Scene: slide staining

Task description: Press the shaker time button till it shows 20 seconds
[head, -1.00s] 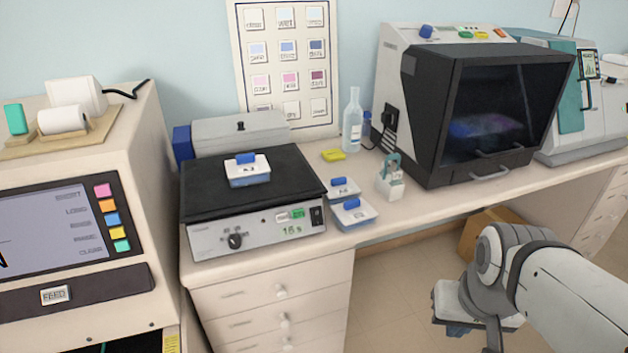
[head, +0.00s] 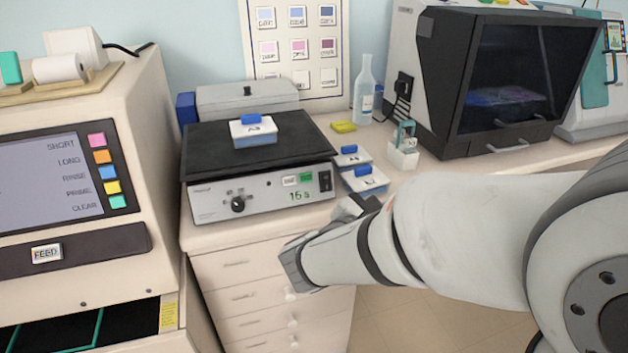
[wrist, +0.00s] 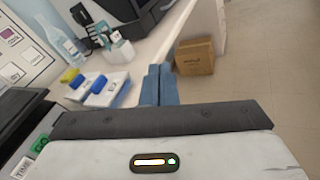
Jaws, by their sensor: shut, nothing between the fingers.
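The shaker (head: 262,202) stands on the bench with a black platform on top. Its front panel has a black knob, a small white time button (head: 290,181), a green GO button (head: 306,178) and a dark rocker switch. Its green display (head: 300,196) appears to read 15 s. In the wrist view the time button (wrist: 22,167) and GO button (wrist: 40,144) show at the lower left edge. My gripper (wrist: 158,80) is shut and empty, its blue fingers apart from the panel. In the head view my wrist is in front of the drawers, below and right of the panel; the fingertips are unclear there.
A blue-clipped white box (head: 253,130) sits on the platform. Two similar boxes (head: 365,179) lie right of the shaker, near a small white holder (head: 403,155) and a bottle (head: 364,92). A cardboard box (wrist: 195,58) stands on the floor. The stainer (head: 75,130) is at left.

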